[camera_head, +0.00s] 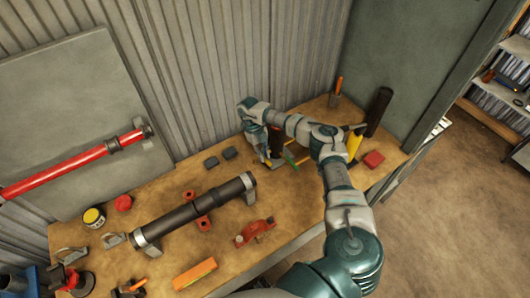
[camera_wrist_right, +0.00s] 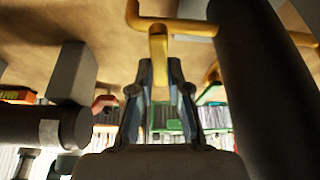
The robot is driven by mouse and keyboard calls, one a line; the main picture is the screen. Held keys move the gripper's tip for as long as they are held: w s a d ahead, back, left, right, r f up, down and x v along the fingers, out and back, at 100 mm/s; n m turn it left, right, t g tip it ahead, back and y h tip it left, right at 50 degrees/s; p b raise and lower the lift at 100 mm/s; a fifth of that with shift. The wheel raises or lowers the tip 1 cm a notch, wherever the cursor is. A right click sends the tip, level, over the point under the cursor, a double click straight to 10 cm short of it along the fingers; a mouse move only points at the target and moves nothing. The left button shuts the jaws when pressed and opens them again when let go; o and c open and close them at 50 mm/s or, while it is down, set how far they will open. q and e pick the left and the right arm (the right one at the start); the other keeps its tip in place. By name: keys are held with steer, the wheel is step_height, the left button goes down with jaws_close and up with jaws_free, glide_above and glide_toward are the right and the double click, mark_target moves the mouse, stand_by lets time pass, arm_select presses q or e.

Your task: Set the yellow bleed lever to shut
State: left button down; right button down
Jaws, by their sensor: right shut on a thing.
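My right gripper (camera_head: 268,160) is low over the back middle of the workbench, by a dark upright part. In the right wrist view, its fingertips (camera_wrist_right: 160,66) are closed on the end of a yellow bar (camera_wrist_right: 158,45), which I take for the yellow bleed lever. The bar joins a thinner yellow rod (camera_wrist_right: 178,26) running across the top. In the head view, my gripper and arm hide most of the lever, so its full angle cannot be told. My left gripper is not in view.
A thick dark cylinder (camera_wrist_right: 268,80) stands close beside the gripper in the wrist view. On the bench lie a black pipe (camera_head: 190,212), a red tool (camera_head: 255,232), an orange block (camera_head: 194,273) and a red block (camera_head: 373,159). A corrugated wall (camera_head: 215,70) stands behind.

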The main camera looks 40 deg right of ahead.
steer(key=shift+w+a+r+m, duration=0.1)
steer(key=shift+w+r+m, duration=0.25)
steer(key=shift+m, duration=0.25)
steer(key=shift+y, duration=0.3)
steer(key=c, duration=1.2)
jaws_free()
steer(key=shift+f, duration=0.1)
steer(key=shift+o, duration=0.4)
steer(key=shift+f, duration=0.2)
steer(key=shift+r, duration=0.35)
steer(key=v, duration=1.1)
steer(key=shift+w, duration=0.25)
